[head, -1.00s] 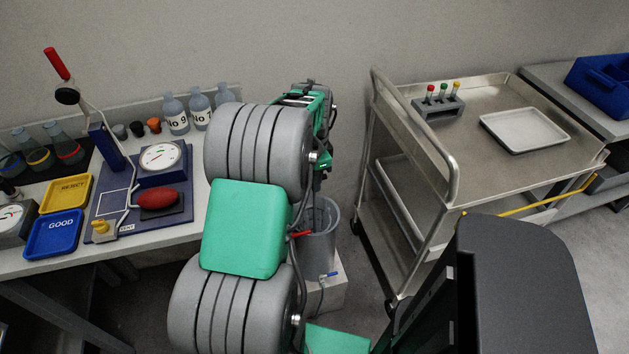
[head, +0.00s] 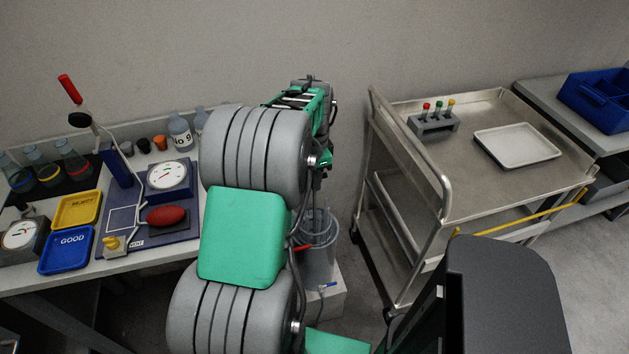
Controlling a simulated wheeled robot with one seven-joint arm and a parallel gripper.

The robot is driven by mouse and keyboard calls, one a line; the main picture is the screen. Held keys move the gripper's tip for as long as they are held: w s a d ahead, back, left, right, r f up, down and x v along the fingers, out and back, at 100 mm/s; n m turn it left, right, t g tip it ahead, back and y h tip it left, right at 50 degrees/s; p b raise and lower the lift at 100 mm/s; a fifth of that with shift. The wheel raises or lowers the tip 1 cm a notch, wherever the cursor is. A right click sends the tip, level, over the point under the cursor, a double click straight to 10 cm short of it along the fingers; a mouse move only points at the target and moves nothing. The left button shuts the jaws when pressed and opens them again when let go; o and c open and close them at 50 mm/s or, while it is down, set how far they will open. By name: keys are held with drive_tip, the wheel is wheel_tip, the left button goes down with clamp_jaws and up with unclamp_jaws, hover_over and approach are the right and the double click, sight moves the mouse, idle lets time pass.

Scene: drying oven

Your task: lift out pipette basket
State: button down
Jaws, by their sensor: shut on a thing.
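A grey cylindrical vessel (head: 318,262) stands on a white block on the floor, between the bench and the trolley, partly behind my arm. The pipette basket (head: 318,224) shows as a grey, see-through shape with thin upright parts at the vessel's mouth. I cannot tell how much of it is still inside. My gripper (head: 325,168) is above the vessel, at the far end of my arm, and mostly hidden by the arm links. It is shut on the basket; the fingertips and the exact grip are not clear.
The bench at left carries a blue tray (head: 67,250), a yellow tray (head: 77,209), bottles and a gauge stand. A steel trolley (head: 480,185) at right holds a tube rack (head: 434,124) and a white tray (head: 517,145). The trolley's middle top is bare.

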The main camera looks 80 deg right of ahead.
drive_tip(key=shift+r+p, duration=0.3)
drive_tip(key=shift+r, duration=0.7)
drive_tip(key=shift+r+p, duration=3.1)
drive_tip(key=shift+r, duration=1.3)
wheel_tip(320, 180, up, 8)
drive_tip(key=p, duration=0.5)
drive_tip(key=shift+f, duration=0.25)
